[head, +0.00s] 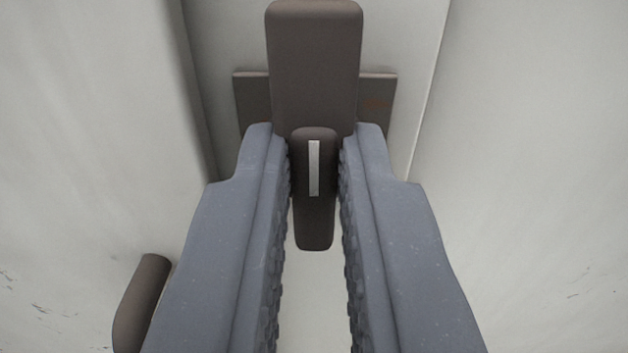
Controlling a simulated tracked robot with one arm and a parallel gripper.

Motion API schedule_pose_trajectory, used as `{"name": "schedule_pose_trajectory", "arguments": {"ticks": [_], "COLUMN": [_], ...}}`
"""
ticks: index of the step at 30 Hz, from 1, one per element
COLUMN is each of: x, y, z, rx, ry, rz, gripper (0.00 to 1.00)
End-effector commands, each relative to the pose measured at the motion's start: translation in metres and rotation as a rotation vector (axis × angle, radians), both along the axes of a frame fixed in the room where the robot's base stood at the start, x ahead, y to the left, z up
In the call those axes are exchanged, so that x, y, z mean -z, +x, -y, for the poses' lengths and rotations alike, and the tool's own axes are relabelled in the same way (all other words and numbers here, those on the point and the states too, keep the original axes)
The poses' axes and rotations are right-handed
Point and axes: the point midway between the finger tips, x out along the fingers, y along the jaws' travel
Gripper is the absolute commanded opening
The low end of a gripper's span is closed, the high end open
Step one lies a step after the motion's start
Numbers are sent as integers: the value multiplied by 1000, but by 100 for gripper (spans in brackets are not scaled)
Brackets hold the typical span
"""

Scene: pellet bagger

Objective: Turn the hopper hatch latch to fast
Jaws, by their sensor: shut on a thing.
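The hopper hatch latch (315,60) is a dark brown bar on a brown rectangular backing plate (376,100). It stands upright in the picture, with a wide upper part and a narrower lower end. A raised hub on it carries a white vertical mark (314,168). My gripper (315,165) has two grey fingers with ridged pads, one on each side of the hub. The gripper is shut on the latch. The fingers hide parts of the latch's sides and the plate's lower edge.
A dark brown rounded bar (140,305) stands at the lower left, beside my left finger. Pale panels (530,170) flank the latch on both sides, with a vertical edge or seam on each side of the plate. No other loose objects show.

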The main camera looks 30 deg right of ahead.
Motion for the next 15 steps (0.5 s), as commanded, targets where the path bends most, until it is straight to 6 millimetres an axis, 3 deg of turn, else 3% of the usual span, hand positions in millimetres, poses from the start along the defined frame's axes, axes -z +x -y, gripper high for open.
{"name": "schedule_pose_trajectory", "arguments": {"ticks": [15], "x": [0], "y": [2], "z": [-4], "rx": [0], "ry": [-274], "rz": [-156], "gripper": [0]}}
